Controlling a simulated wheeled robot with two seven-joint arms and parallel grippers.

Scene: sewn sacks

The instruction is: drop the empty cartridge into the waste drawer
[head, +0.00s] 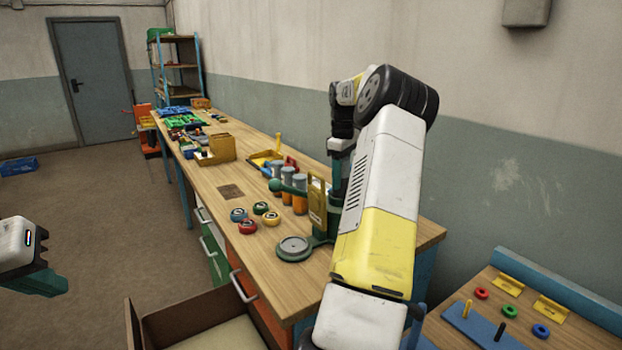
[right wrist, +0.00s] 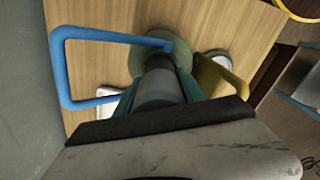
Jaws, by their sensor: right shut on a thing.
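My right gripper (head: 342,150) is above the green stand (head: 318,235) on the workbench, partly hidden by my own arm. In the right wrist view its teal fingers (right wrist: 160,92) are shut on a grey cylinder (right wrist: 158,82), which looks like the cartridge. A green disc and a blue looped handle (right wrist: 62,70) show beyond it. I cannot tell whether the cylinder still touches the stand. An open wooden drawer (head: 134,326) sticks out at the bottom left; its visible floor is bare. My left gripper (head: 42,283) is at the far left, over the floor; its jaw state is unclear.
Several orange-and-grey cylinders (head: 286,190) stand behind the stand. Another table (head: 465,340) with rings and pegs is at the right. Floor left of the bench is mostly clear.

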